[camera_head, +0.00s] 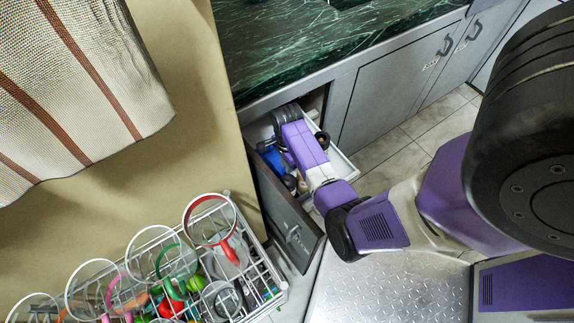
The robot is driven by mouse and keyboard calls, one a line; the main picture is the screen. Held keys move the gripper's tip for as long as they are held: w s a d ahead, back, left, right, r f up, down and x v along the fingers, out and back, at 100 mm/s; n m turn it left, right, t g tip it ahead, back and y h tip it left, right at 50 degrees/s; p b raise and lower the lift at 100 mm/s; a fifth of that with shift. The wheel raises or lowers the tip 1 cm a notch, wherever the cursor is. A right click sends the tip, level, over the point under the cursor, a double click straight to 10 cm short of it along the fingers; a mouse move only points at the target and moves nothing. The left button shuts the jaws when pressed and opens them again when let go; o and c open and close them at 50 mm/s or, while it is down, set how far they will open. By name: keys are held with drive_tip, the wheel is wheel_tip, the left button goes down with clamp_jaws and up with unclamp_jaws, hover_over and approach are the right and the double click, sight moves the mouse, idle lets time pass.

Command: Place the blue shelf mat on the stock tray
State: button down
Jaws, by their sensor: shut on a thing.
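A blue piece (271,158), which looks like the blue shelf mat, shows in the open drawer under the counter. It lies right beside the lower side of my gripper (287,157). My gripper reaches down into the drawer and is shut on the blue mat. Its fingertips and most of the mat are hidden by my wrist and the drawer front. I cannot tell for sure which thing is the stock tray. The white-walled pull-out (343,167) could be it.
The grey drawer front (290,217) stands pulled out beside a beige wall (205,95). The dark green counter (320,40) overhangs the drawer. Tiled floor (405,150) is clear at right.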

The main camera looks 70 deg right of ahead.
drive_tip(key=c, duration=1.4)
unclamp_jaws()
wheel_tip(320, 180, up, 12)
drive_tip(key=p, duration=0.3)
